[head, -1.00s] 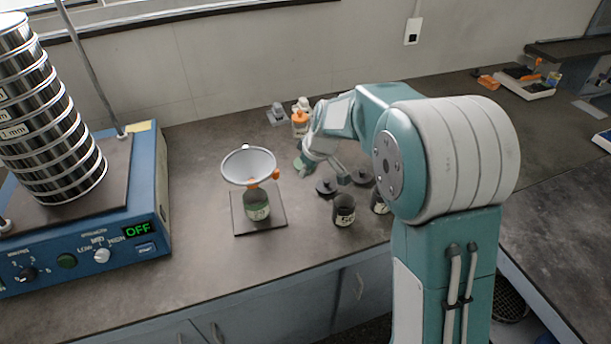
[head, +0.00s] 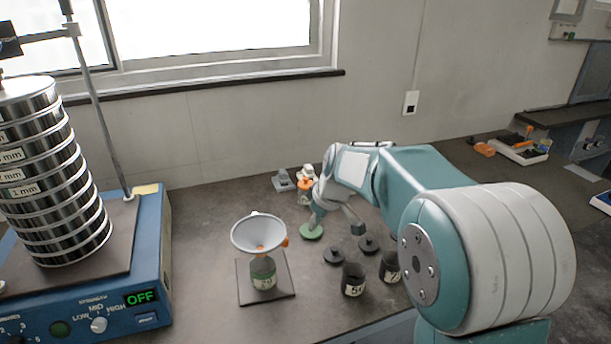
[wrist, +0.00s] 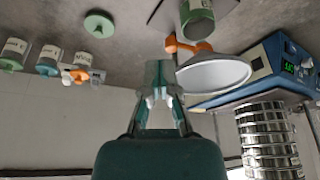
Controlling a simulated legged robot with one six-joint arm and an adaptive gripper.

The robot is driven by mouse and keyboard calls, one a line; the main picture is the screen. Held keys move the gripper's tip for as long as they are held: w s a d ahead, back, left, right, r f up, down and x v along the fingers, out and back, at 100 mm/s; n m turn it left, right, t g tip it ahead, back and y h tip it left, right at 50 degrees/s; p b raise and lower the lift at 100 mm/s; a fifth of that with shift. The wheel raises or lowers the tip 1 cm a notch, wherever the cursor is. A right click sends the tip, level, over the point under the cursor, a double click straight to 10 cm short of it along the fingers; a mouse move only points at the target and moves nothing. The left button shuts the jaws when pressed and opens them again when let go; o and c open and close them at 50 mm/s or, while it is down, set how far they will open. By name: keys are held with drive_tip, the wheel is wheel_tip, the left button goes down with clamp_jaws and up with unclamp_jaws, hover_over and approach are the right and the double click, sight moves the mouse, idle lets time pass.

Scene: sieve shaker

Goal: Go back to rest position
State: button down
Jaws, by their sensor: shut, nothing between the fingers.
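My gripper (wrist: 159,70) is shut and empty in the wrist view, with its fingertips together in the air. My arm (head: 385,175) is bent over the bench in the head view, and its wrist end is near the green lid (head: 312,231). That lid lies flat on the bench, and it also shows in the wrist view (wrist: 99,24), apart from my fingers. An orange piece shows at the funnel's side.
The blue shaker (head: 149,262) with its tall sieve stack (head: 60,195) stands at the left; its display reads OFF. Two dark jars (head: 353,281) and two black lids (head: 334,256) lie below my arm. Small bottles (head: 305,190) stand by the wall. The wall and window are behind.

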drive_tip(key=s+d+r+m+t+h, duration=0.1)
drive_tip(key=s+d+r+m, duration=0.1)
drive_tip(key=s, duration=0.8)
drive_tip(key=s+d+r+m+t+h, duration=0.1)
drive_tip(key=s+d+m, duration=0.3)
drive_tip(key=s, duration=0.6)
drive_tip(key=s+d+r+m, duration=0.2)
drive_tip(key=s+d+r, duration=0.1)
drive_tip(key=s, duration=0.7)
drive_tip(key=shift+s+d+r+m+t+h, duration=0.2)
drive_tip(key=shift+m+t+h, duration=0.2)
drive_tip(key=shift+d, duration=0.1)
